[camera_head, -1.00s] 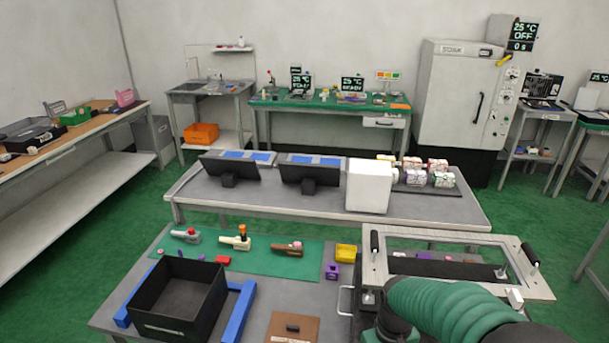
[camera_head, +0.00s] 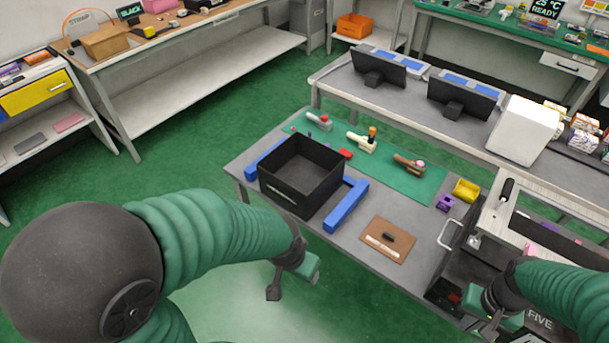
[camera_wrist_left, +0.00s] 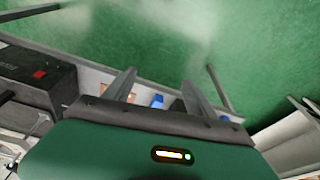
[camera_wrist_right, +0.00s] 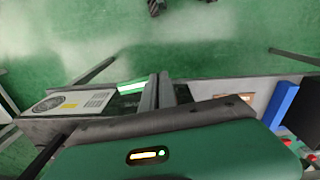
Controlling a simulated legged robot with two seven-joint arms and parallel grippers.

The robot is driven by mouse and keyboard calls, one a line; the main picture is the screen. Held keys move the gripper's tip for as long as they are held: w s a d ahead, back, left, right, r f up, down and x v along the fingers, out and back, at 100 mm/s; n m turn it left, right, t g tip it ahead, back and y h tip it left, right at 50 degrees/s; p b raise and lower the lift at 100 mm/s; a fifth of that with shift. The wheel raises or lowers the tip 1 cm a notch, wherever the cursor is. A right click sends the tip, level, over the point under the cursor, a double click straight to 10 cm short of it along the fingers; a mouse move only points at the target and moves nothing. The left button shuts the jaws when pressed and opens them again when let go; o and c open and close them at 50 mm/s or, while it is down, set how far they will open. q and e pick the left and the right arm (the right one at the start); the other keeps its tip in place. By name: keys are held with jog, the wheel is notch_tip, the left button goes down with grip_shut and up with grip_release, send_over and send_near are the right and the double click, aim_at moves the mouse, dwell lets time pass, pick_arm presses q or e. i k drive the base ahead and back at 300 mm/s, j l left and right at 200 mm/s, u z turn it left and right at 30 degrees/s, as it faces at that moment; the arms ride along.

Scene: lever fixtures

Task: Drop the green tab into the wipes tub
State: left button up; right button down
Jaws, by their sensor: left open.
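I cannot pick out the green tab in any view, and I cannot tell which container is the wipes tub. An open black bin (camera_head: 301,180) stands on the near grey table between blue bars (camera_head: 346,205). My left gripper (camera_head: 292,284) hangs in front of the table, over the green floor. Its fingers stand apart in the left wrist view (camera_wrist_left: 160,88), with nothing between them. My right gripper (camera_head: 487,326) is low at the table's right end, partly hidden by its own arm. In the right wrist view its fingers (camera_wrist_right: 157,88) are close together, with nothing visible held.
A green mat (camera_head: 385,178) behind the bin carries several lever fixtures (camera_head: 360,142). A brown board (camera_head: 388,240), a purple block (camera_head: 446,203) and a yellow container (camera_head: 466,190) are to the right. A framed fixture (camera_head: 530,225) stands further right. A long bench (camera_head: 190,70) is at the back left.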

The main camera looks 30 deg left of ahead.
aim_at(301, 188)
jog(key=u, duration=0.8)
jog(key=i+u, duration=0.25)
jog(key=u, duration=0.2)
jog(key=i+l+u, duration=0.2)
jog(key=u, duration=0.2)
jog(key=i+l+u, duration=0.2)
jog(key=u, duration=0.25)
jog(key=i+l+u, duration=0.15)
jog(key=l+u, duration=0.3)
jog(key=i+l, duration=0.2)
jog(key=k+l, duration=0.05)
